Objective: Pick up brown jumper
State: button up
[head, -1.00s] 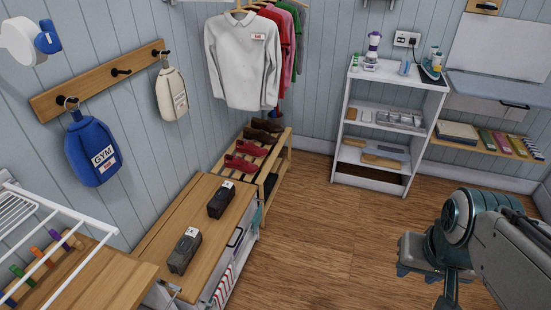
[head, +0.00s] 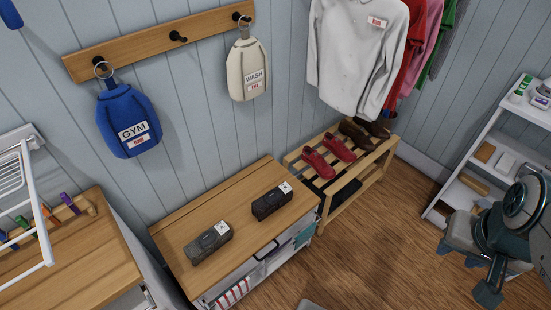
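Two dark folded bundles with white tags lie on the wooden top of a low cabinet (head: 180,225). The nearer bundle (head: 209,244) looks grey-brown, and the farther bundle (head: 272,202) looks almost black. Either could be a folded jumper; I cannot read the tags or tell for sure which is brown. My gripper (head: 485,268) is at the lower right edge, over the floor and well apart from both bundles. I see nothing held in it, but its fingers are too unclear to judge their opening.
A shoe rack (head: 357,182) with red and brown shoes adjoins the cabinet on the right. A blue gym bag (head: 128,120) and a cream wash bag (head: 245,70) hang above. A white drying rack (head: 38,200) stands left.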

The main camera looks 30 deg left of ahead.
aim_at(276, 199)
jog(key=u, duration=0.85)
jog(key=i, duration=0.85)
jog(key=u, duration=0.9)
